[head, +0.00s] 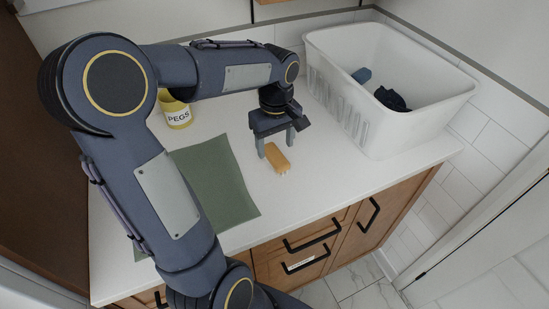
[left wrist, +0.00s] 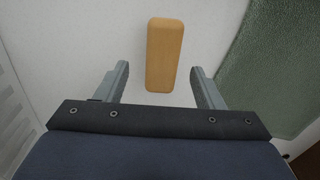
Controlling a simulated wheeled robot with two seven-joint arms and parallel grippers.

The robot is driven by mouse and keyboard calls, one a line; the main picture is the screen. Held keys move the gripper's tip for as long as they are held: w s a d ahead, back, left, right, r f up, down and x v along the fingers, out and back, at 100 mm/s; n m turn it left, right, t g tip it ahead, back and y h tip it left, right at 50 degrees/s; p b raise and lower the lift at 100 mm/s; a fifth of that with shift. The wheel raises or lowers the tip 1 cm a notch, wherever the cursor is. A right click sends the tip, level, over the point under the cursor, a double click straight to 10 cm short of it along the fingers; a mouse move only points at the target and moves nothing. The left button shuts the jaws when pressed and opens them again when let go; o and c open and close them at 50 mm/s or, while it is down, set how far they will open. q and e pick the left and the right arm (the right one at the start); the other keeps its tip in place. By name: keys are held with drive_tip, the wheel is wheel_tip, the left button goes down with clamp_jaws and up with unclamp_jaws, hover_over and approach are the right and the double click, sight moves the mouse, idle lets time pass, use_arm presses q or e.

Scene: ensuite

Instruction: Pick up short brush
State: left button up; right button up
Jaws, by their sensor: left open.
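The short brush (head: 277,158) has a tan, block-like back with a little white at its near end. It lies on the white counter (head: 300,190), right of the green mat. My left gripper (head: 275,150) is open and points down, close above the brush. In the left wrist view the brush (left wrist: 164,55) shows as a rounded tan block. Its lower end reaches between the two open fingertips of the left gripper (left wrist: 158,85), with a gap on each side. I cannot tell the exact height of the fingers over the counter. My right gripper is not in view.
A green mat (head: 208,185) lies flat left of the brush. A yellow cup marked PEGS (head: 177,115) stands behind it. A white basket (head: 400,130) with dark items inside stands at the back right. The counter's front edge, above wooden drawers (head: 300,245), is near.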

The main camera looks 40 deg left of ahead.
sight(275, 154)
use_arm(q)
drive_tip(key=f, duration=0.4)
drive_tip(key=shift+s+d, duration=0.1)
drive_tip(key=shift+s, duration=0.1)
drive_tip(key=c, duration=1.1)
drive_tip(key=shift+r, duration=0.1)
drive_tip(key=shift+r, duration=0.55)
drive_tip(key=r, duration=0.2)
drive_tip(key=shift+s+r, duration=0.2)
drive_tip(key=shift+r, duration=0.1)
drive_tip(key=s+r, duration=0.3)
drive_tip(key=s, duration=0.1)
drive_tip(key=s+r, duration=0.3)
drive_tip(key=s, duration=0.2)
drive_tip(key=s+r, duration=0.3)
drive_tip(key=s, duration=0.1)
drive_tip(key=shift+s+d+r+b, duration=0.1)
drive_tip(key=shift+s+d+b, duration=0.2)
